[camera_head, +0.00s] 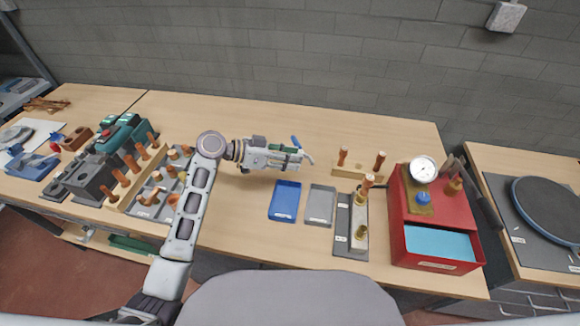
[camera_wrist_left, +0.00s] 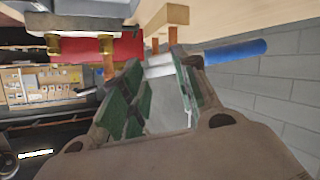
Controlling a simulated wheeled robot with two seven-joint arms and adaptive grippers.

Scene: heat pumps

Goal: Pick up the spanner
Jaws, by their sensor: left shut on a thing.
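The spanner (camera_head: 295,141) has a blue handle and a silver metal part. My left gripper (camera_head: 297,154) is shut on it, above the middle of the bench. In the left wrist view, the spanner's blue handle (camera_wrist_left: 236,51) sticks out to the right of the green-padded fingers of the left gripper (camera_wrist_left: 155,72). The silver part runs between the fingers and is partly hidden by them; a thin metal end shows at left. My right gripper is not in view.
A blue tray (camera_head: 285,200) and a grey tray (camera_head: 320,205) lie in front of the gripper. A wooden block with copper pieces (camera_head: 360,171) and a red box with a gauge (camera_head: 440,215) stand to the right. Fitting racks (camera_head: 125,185) are left. The bench's back is clear.

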